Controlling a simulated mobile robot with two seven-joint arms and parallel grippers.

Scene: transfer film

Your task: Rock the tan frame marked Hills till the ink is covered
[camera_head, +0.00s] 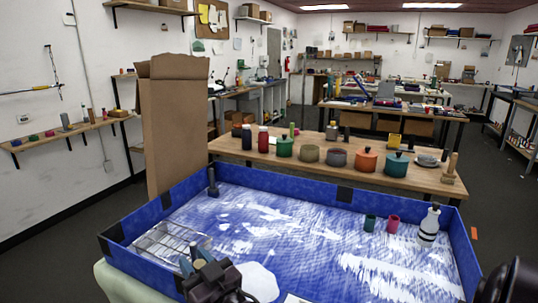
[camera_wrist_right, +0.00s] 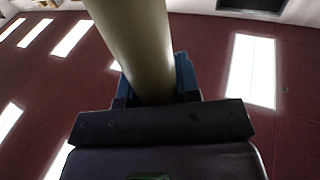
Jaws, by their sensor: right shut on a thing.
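I cannot make out a frame marked Hills, nor any lettering on the held cylinder.
The tray has a streaked blue and white floor, with a wire rack (camera_head: 160,243) at left. A dark green cup (camera_head: 370,223), a red cup (camera_head: 393,224) and a white bottle (camera_head: 429,226) stand at right. Pots line the bench (camera_head: 300,160) behind; a tall cardboard box (camera_head: 175,125) stands left.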

